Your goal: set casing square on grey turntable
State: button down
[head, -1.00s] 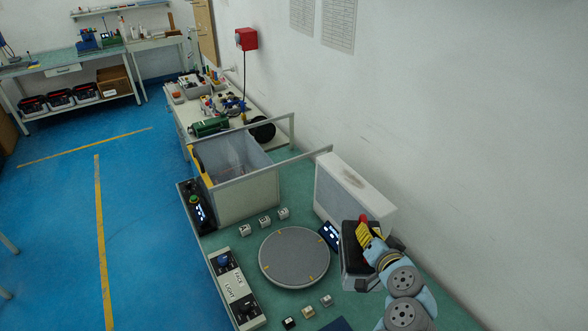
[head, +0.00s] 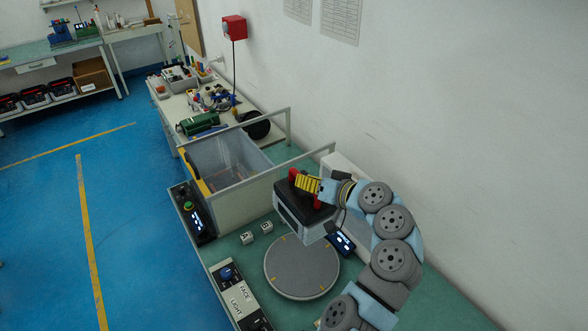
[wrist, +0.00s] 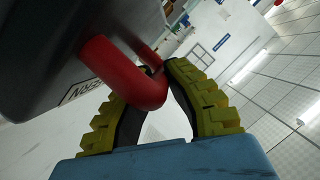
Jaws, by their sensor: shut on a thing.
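The casing (head: 302,214) is a box with a dark top, a pale lower part and a red handle. My gripper (head: 302,183) is shut on the handle. The casing appears raised over the back edge of the round grey turntable (head: 300,268), which has yellow marks on its rim. The casing's base and the height of the gap beneath it are hard to judge. In the wrist view, the yellow ridged fingers of my gripper (wrist: 160,72) close around the red handle (wrist: 125,73), beside the dark casing (wrist: 65,50).
A clear-walled bin (head: 228,170) with a grey frame stands just behind and left of the casing. A white block (head: 345,175) stands by the wall. Small cubes (head: 266,227), a small display (head: 341,243) and a switch panel (head: 238,295) surround the turntable.

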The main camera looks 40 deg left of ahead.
jog(key=shift+w+a, duration=0.1)
jog(key=shift+a, duration=0.35)
jog(key=shift+d+f+b, duration=0.15)
jog(key=shift+f+b, duration=0.3)
jog(key=shift+f, duration=0.65)
notch_tip(320, 180, down, 23)
jog(key=b, duration=1)
jog(key=shift+f, duration=0.1)
jog(key=shift+w+b, duration=0.15)
jog(key=shift+b, duration=0.4)
dwell(1.3)
jog(key=shift+f+b, duration=0.15)
jog(key=shift+b, duration=0.3)
dwell(0.4)
dwell(0.3)
jog(key=c, duration=1.2)
grip_release()
jog(key=shift+f, duration=0.1)
